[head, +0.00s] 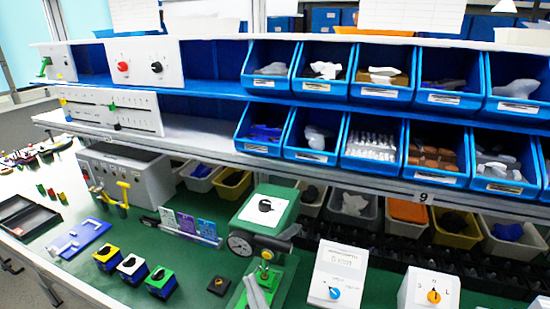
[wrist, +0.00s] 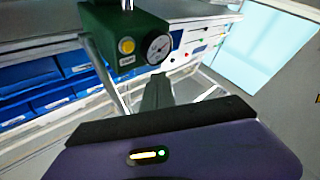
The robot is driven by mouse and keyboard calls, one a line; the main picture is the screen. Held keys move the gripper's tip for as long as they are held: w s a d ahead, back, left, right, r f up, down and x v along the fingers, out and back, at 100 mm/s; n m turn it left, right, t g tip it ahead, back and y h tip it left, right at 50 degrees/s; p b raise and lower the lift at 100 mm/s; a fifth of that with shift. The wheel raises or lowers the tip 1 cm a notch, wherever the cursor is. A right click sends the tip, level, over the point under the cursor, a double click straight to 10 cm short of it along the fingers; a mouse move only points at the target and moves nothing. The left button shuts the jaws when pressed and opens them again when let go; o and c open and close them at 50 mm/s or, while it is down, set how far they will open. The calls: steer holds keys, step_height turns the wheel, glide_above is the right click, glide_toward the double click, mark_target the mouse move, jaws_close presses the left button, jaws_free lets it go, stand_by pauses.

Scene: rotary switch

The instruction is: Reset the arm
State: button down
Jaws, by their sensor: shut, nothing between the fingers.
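In the wrist view my gripper (wrist: 157,92) shows as a dark narrow shape in front of its purple housing; its fingers are together and hold nothing. It points at open space below a green box (wrist: 125,40) with a yellow button and a round gauge. Several rotary switches stand on the green bench top: a black knob on a white plate (head: 265,207), a blue knob on a white box (head: 335,293), and an orange knob on another white box (head: 434,297). My gripper touches none of them in the wrist view.
Blue bins (head: 320,72) fill the shelves above the bench. Small yellow, white and green switch boxes (head: 132,268) stand at the front left, near a blue plate (head: 80,240) and a black open case (head: 27,217). A grey box (head: 130,177) stands behind.

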steer(key=s+d+m+g+h, duration=0.1)
steer(key=s+d+m+h, duration=0.1)
steer(key=s+d, duration=0.6)
steer(key=s+d+f+m+g+h, duration=0.1)
steer(key=s+d, duration=0.7)
steer(key=s, duration=0.9)
steer(key=s+d+m+g+h, duration=0.3)
steer(key=s+d+m+h, duration=0.2)
steer(key=s+d, duration=0.3)
steer(key=s+m, duration=0.1)
steer(key=s, duration=0.3)
steer(key=shift+s+d+f, duration=0.2)
steer(key=shift+s+d, duration=0.2)
